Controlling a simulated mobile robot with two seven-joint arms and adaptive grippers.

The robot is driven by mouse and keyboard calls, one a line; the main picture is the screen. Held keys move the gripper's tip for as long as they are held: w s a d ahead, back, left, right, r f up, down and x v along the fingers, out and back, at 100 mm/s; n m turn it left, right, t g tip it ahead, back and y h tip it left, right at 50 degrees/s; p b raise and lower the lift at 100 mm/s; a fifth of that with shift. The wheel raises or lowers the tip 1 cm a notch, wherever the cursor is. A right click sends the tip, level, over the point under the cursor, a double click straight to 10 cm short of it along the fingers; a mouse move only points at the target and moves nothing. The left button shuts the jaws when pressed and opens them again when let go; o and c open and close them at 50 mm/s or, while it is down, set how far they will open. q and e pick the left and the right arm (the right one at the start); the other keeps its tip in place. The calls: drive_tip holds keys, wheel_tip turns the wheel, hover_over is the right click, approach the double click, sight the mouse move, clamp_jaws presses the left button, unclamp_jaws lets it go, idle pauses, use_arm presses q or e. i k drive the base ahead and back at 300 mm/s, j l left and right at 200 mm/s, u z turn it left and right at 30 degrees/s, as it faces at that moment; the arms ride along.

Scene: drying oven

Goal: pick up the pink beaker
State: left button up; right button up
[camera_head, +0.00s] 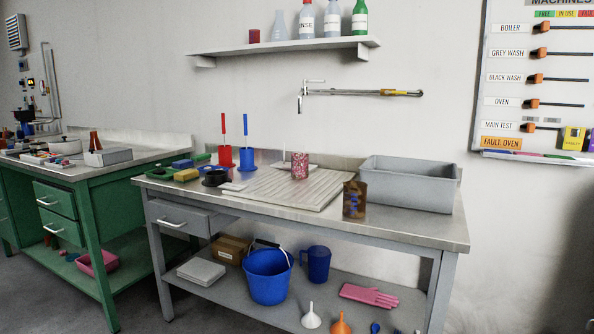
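A pink patterned beaker (300,166) stands upright on the ribbed draining board (262,188) in the middle of the grey workbench. It looks like a short cylinder with a mottled pink and white surface. Nothing hides its front. Neither of my grippers shows in the head view.
A brown patterned cup (354,200) stands near the bench's front edge, beside a large grey tub (405,183) at right. Red (225,156) and blue (247,159) brush holders stand behind left. A wall tap (301,103) reaches out above the bench. A bottle shelf (285,46) hangs higher.

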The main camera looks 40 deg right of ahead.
sight(299, 161)
drive_tip(key=i+j, duration=0.1)
drive_tip(key=i, duration=0.3)
drive_tip(key=i+z, duration=0.2)
drive_tip(key=z, duration=0.3)
drive_tip(key=i+j+z, duration=0.15)
drive_tip(key=z, duration=0.35)
